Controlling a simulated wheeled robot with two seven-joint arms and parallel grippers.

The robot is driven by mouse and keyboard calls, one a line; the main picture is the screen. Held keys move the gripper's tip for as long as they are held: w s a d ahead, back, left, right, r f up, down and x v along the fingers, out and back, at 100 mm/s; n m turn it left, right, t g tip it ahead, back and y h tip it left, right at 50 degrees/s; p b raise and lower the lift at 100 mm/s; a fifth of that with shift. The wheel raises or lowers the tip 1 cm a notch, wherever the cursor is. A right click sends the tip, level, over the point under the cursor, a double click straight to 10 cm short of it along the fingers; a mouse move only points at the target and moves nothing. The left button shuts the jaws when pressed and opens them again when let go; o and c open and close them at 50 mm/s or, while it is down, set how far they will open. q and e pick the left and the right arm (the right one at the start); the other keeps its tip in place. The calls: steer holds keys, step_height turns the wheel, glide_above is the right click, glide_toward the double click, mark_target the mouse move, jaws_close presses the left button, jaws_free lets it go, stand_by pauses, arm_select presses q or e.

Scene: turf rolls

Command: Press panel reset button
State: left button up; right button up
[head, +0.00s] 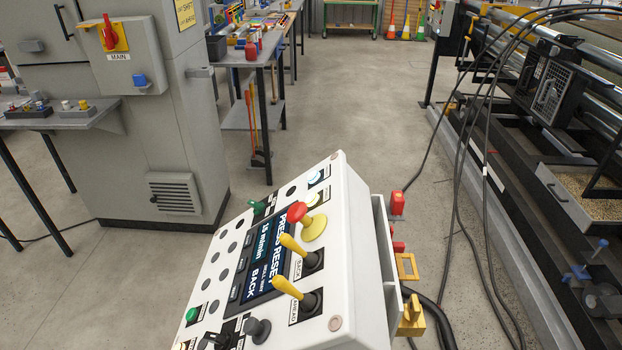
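A white control panel (352,215) stands tilted in the lower middle of the head view. Its screen (262,262) shows "PRESS RESET", a speed in m/min and "BACK". A lit bluish-white button (315,177) sits near the panel's top edge with a small label too small to read. A green button (191,314) is at the lower left. I cannot tell from the labels which button is reset. Neither gripper is in view.
Two yellow-handled levers (289,288) stick up from the panel. A grey cabinet (187,130) with a red main switch stands left. A workbench (262,50) is behind. A long machine (550,130) with hanging cables (470,130) is right. The middle floor is clear.

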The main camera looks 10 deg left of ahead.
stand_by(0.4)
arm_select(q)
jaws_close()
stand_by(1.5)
